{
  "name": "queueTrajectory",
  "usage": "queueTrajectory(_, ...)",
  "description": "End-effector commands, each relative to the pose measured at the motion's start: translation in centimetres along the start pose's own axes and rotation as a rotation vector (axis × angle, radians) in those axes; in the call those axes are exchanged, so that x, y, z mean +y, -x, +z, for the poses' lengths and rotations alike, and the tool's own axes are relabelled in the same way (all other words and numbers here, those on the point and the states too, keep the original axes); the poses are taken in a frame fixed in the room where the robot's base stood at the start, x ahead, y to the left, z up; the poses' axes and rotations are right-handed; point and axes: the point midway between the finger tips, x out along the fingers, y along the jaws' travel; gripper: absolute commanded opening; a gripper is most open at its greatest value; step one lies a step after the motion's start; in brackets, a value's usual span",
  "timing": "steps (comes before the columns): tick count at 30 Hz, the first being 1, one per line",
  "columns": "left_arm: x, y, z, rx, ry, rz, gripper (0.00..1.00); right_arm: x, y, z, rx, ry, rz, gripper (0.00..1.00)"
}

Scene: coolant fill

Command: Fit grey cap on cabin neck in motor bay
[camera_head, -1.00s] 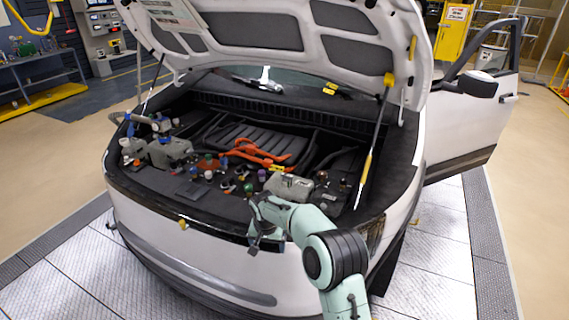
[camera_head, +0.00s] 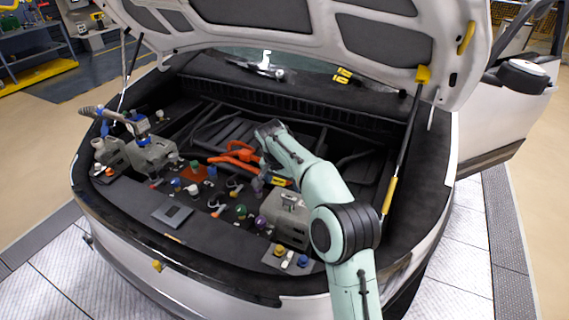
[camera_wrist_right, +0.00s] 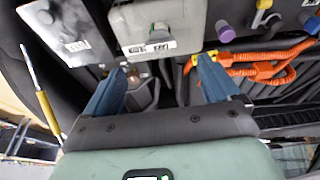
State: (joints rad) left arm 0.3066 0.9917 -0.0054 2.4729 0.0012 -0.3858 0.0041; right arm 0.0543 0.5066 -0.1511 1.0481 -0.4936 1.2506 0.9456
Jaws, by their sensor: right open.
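My right gripper (camera_wrist_right: 165,75) is open and empty in the wrist view, pointing down over the motor bay beside a pale grey tank (camera_wrist_right: 160,12). A small brown-grey fitting (camera_wrist_right: 136,76) shows by its left finger; I cannot tell what it is. In the head view my right arm reaches over the bay, and its fingers are small and dark there. The tank also shows there (camera_head: 287,220), with a neck-like part on top. Several coloured caps stand near it, one of them pale (camera_head: 287,259). I cannot single out the grey cap or the cabin neck for certain. My left gripper is out of view.
Orange cables (camera_head: 236,154) cross the bay behind the caps. A purple cap (camera_wrist_right: 225,31) stands beside the tank. Another tank with a blue-and-grey nozzle (camera_head: 140,125) is at the left. The raised hood (camera_head: 320,35) and its strut (camera_head: 388,195) bound the space.

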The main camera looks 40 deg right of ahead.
Motion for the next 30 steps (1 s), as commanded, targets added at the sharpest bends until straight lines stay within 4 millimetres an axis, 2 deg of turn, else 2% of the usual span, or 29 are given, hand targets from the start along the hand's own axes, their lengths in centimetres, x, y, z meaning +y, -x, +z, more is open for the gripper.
queueTrajectory(4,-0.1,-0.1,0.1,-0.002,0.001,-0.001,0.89,0.2,0.3,-0.2,0.005,-0.012,0.004,0.89)
queueTrajectory(8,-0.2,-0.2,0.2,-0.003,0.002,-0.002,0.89,0.3,-0.7,-0.3,0.005,-0.014,0.007,0.89)
queueTrajectory(21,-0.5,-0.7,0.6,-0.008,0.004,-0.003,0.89,0.4,-8.9,-0.3,0.003,-0.014,0.007,0.89)
queueTrajectory(24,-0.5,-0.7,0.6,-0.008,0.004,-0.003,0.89,0.3,-10.4,-0.3,0.003,-0.014,0.006,0.89)
queueTrajectory(30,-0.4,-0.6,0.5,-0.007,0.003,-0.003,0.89,0.3,-12.4,-0.4,0.005,-0.014,0.004,0.89)
